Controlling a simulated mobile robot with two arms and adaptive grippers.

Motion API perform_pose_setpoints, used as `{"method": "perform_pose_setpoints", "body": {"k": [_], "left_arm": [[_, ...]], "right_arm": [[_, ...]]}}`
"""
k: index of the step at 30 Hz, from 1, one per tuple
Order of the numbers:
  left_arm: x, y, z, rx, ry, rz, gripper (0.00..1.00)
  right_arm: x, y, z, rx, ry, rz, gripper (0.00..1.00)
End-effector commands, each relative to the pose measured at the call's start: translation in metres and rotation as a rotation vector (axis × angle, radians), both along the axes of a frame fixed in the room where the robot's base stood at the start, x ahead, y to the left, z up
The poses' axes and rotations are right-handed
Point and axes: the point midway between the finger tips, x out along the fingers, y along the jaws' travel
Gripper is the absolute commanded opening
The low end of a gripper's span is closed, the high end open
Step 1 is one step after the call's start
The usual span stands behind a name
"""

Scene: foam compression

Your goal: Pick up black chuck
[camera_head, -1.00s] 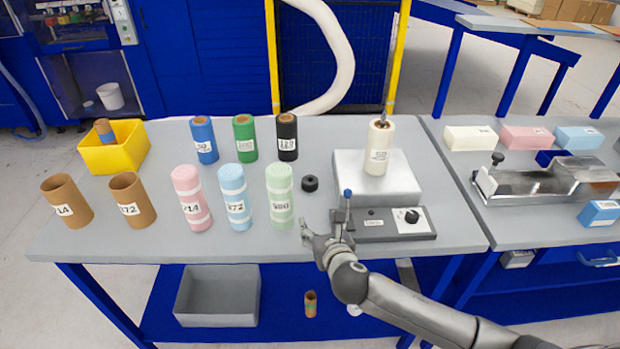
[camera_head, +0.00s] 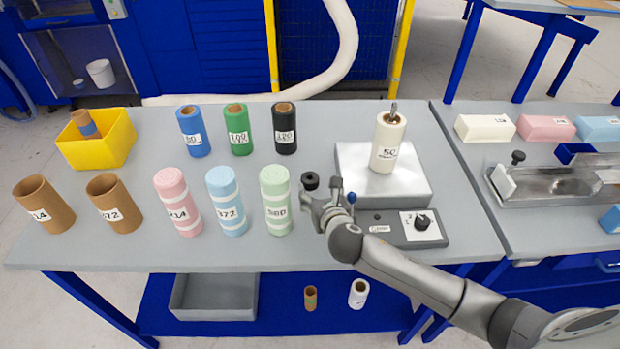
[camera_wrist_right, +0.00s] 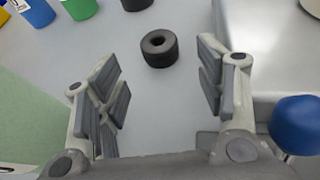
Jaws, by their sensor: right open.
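The black chuck (camera_head: 310,181) is a short black ring with a central hole, lying on the grey table between the green foam roll and the white block. In the right wrist view the chuck (camera_wrist_right: 159,48) sits ahead of the fingertips, roughly midway between them. My right gripper (camera_head: 322,196) is just in front of the chuck, low over the table. In the right wrist view its fingers (camera_wrist_right: 160,85) are spread wide with nothing between them. My left gripper is not in view.
The green foam roll (camera_head: 276,200) is close on the left. Black, green and blue rolls stand behind.

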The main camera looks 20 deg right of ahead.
Motion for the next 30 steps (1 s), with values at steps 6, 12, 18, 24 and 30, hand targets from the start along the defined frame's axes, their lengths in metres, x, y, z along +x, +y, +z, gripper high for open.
{"method": "perform_pose_setpoints", "body": {"k": [6, 12, 18, 24, 30], "left_arm": [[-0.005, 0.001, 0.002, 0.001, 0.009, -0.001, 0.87], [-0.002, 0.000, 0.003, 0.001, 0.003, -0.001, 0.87], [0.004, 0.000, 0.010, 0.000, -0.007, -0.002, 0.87], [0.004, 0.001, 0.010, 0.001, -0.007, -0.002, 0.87], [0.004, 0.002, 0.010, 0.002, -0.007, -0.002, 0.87]], "right_arm": [[0.026, -0.002, -0.010, 0.001, 0.000, -0.001, 0.63], [0.034, -0.002, -0.013, 0.000, 0.000, 0.000, 0.63], [0.053, 0.002, -0.019, 0.001, 0.001, -0.001, 0.63], [0.073, 0.000, -0.028, -0.001, 0.001, -0.002, 0.63], [0.080, 0.001, -0.031, 0.000, 0.000, 0.000, 0.63]]}}
